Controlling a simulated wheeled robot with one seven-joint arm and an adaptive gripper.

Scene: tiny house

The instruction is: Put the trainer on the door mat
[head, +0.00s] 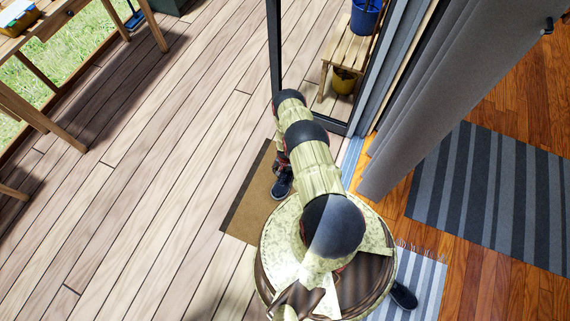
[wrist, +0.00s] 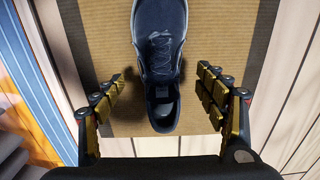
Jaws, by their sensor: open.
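A dark blue trainer (wrist: 160,38) lies on the brown door mat (wrist: 228,42) in the wrist view, its heel end toward my gripper. My gripper (wrist: 160,88) is open, with one finger on each side of the trainer's heel and a gap on both sides. In the head view the trainer (head: 282,184) shows at the right part of the mat (head: 244,207), just below my gripper (head: 282,165), which my arm partly hides. A second dark shoe (head: 403,295) lies by the striped rug, right of my base.
A glass door (head: 277,50) and grey curtain (head: 455,80) stand beyond and right of my arm. A wooden bench (head: 345,55) holds a blue bucket (head: 366,18). Striped rugs (head: 490,190) lie on the indoor floor. The deck (head: 150,190) at left is mostly clear.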

